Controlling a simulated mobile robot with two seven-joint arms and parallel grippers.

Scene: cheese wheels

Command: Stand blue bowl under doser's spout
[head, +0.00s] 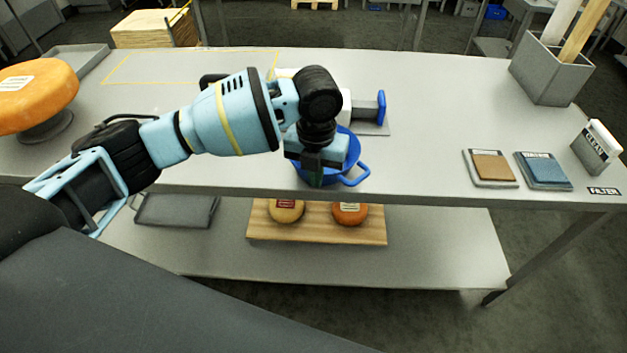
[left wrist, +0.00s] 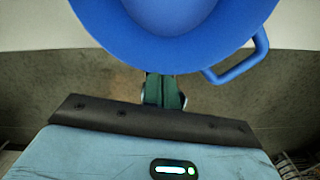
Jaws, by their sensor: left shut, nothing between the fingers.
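The blue bowl (head: 355,150) stands near the front edge of the table, with a loop handle on its right side. Much of it is hidden behind my left arm in the head view; its rim and handle also show in the left wrist view (left wrist: 180,35). My left gripper (head: 316,180) points down at the bowl's front side. In the left wrist view its fingers (left wrist: 165,95) are shut and empty beside the rim; I cannot tell whether they touch it. Behind the bowl, a white and blue device (head: 381,107) on a grey plate, probably the doser, is partly hidden; its spout is not visible.
An orange cheese wheel (head: 40,90) sits on a stand at the left. Brown and blue pads (head: 545,170), a small sign (head: 597,146) and a grey bin (head: 550,75) are at the right. Two small cheeses lie on a board (head: 318,232) on the lower shelf. The table's middle right is clear.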

